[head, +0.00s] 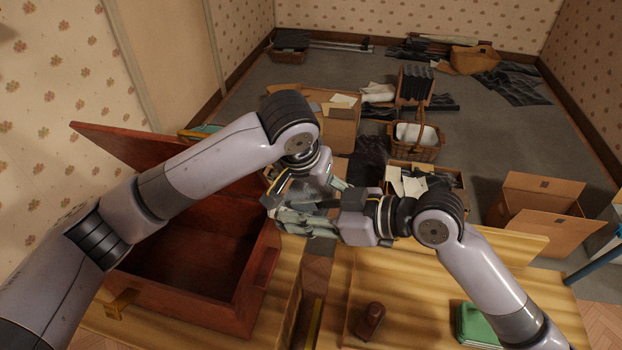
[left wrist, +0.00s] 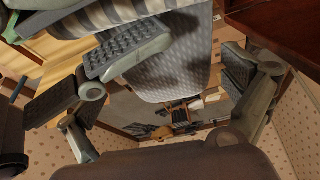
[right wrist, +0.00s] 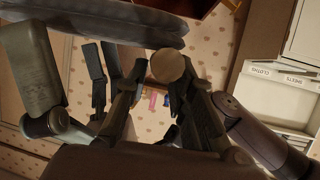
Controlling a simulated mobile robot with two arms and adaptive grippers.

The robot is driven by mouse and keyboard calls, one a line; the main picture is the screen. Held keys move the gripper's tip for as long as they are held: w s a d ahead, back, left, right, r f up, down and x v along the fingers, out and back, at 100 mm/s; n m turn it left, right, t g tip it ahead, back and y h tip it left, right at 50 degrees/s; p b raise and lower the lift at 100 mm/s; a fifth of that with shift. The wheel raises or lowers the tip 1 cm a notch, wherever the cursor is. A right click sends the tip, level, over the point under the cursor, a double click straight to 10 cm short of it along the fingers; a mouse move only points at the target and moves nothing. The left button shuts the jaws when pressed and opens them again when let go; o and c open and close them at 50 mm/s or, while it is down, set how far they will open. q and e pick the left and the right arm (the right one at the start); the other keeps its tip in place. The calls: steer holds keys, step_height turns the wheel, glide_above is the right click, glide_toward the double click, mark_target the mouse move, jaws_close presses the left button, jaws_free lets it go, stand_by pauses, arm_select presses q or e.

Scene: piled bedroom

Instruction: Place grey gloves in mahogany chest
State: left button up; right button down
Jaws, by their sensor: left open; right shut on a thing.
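The mahogany chest (head: 262,275) stands open at the left of the head view, its lid raised and its visible interior dark and empty. My right gripper (head: 297,219) is just right of the chest's right wall, shut on what appears to be the grey gloves. Grey dotted cloth (left wrist: 172,72) of the gloves shows large in the left wrist view, with a striped part above. In the head view the grippers mostly hide it. My left gripper (head: 300,190) is open, close above the right one, with its finger pads on either side of the cloth.
A wooden surface bears a dark brown object (head: 371,318) and a green box (head: 478,325). Beyond lie a wicker basket (head: 428,150), cardboard boxes (head: 535,205) and piled papers. Open grey carpet (head: 330,70) lies further back.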

arm_select(q)
steer(key=shift+f, duration=0.15)
steer(key=shift+c, duration=0.3)
steer(key=shift+d, duration=0.1)
steer(key=c, duration=1.2)
arm_select(e)
steer(key=shift+r, duration=0.1)
steer(key=c, duration=1.3)
jaws_free()
